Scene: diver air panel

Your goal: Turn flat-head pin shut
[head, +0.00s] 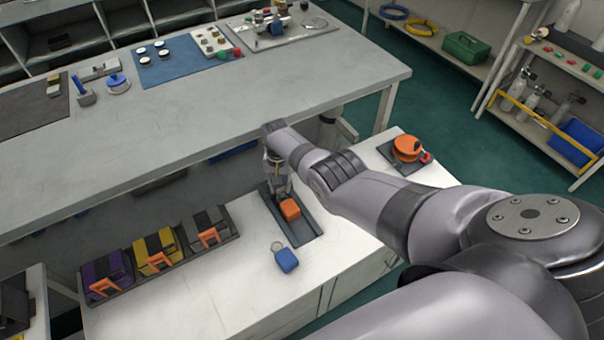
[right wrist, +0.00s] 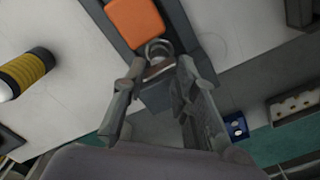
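An orange block (head: 290,209) lies on a dark tray (head: 306,226) on the white counter; it also shows at the top of the right wrist view (right wrist: 134,22). Beside the block, in the right wrist view, is a small metal ring-shaped fitting (right wrist: 158,48) with a brownish part at its near end. I cannot clearly make out the flat-head pin. My right gripper (right wrist: 160,68) points down over the tray, its two fingers apart on either side of the fitting's near end, with gaps visible. In the head view the right gripper (head: 279,184) partly hides this spot. My left gripper is not in view.
A blue key-fob-like tag (head: 286,260) lies on the counter in front of the tray. Purple, yellow and grey pouches (head: 157,251) stand in a rack at left. An orange reel (head: 407,148) sits at the counter's right end. A grey workbench (head: 200,110) stands behind.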

